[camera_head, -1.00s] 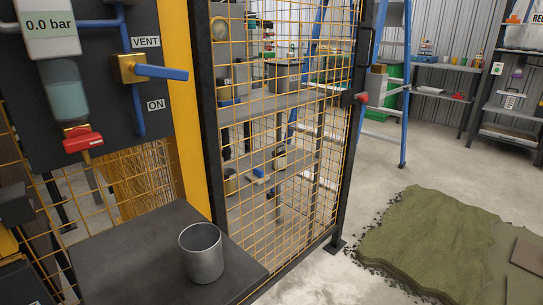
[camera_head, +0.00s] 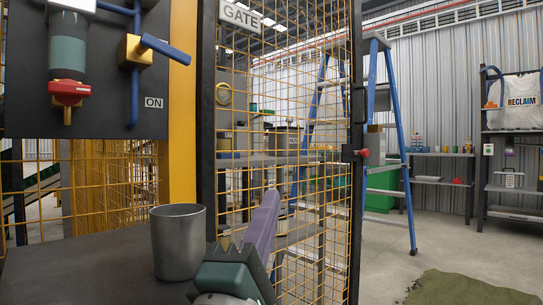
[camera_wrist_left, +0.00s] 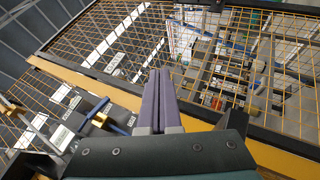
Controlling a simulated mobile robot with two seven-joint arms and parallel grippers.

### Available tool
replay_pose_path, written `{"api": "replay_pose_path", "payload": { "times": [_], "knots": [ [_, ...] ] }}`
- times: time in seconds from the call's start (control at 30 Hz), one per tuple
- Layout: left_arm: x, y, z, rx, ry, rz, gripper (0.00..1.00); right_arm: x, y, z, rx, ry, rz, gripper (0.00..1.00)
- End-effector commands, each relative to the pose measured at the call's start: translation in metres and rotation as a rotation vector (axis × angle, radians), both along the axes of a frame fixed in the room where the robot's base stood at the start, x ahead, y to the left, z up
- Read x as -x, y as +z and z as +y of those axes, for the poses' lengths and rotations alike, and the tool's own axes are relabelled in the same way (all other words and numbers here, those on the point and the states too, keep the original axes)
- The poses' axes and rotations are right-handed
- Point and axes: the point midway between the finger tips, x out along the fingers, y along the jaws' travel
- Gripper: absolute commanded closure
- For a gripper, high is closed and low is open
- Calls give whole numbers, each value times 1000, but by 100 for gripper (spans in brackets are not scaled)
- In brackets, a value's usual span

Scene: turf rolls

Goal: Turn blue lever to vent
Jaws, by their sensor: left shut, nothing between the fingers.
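The blue lever (camera_head: 166,48) sticks out to the right, tilted slightly down, from a brass valve body (camera_head: 136,50) on the dark panel (camera_head: 105,115). The ON label (camera_head: 153,102) is below it; the VENT label is out of the head view. My left gripper (camera_head: 270,198) has purple fingers shut with nothing between them. It is raised in front of the mesh gate, below and right of the lever and apart from it. Its closed fingers (camera_wrist_left: 158,75) show in the left wrist view, with the lever (camera_wrist_left: 117,128) to their lower left. My right gripper is not in view.
A metal cup (camera_head: 178,242) stands on the dark shelf (camera_head: 70,265) below the panel, just left of my left gripper. A red-handled valve (camera_head: 69,90) sits left of the lever. The yellow mesh gate (camera_head: 300,130) is on the right, behind the gripper.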

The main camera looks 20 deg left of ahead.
Motion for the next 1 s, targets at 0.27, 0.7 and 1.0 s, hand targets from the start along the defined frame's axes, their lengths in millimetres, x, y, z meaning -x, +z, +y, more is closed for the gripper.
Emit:
{"api": "replay_pose_path", "payload": {
  "times": [0.27, 0.7, 1.0],
  "knots": [
    [30, 44, 42, 492, 95, -483, 100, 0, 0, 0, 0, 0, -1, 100],
    [36, 71, 71, 615, 122, -652, 100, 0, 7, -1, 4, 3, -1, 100],
    [8, 116, 110, 613, 121, -651, 100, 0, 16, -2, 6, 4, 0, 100]
  ]
}}
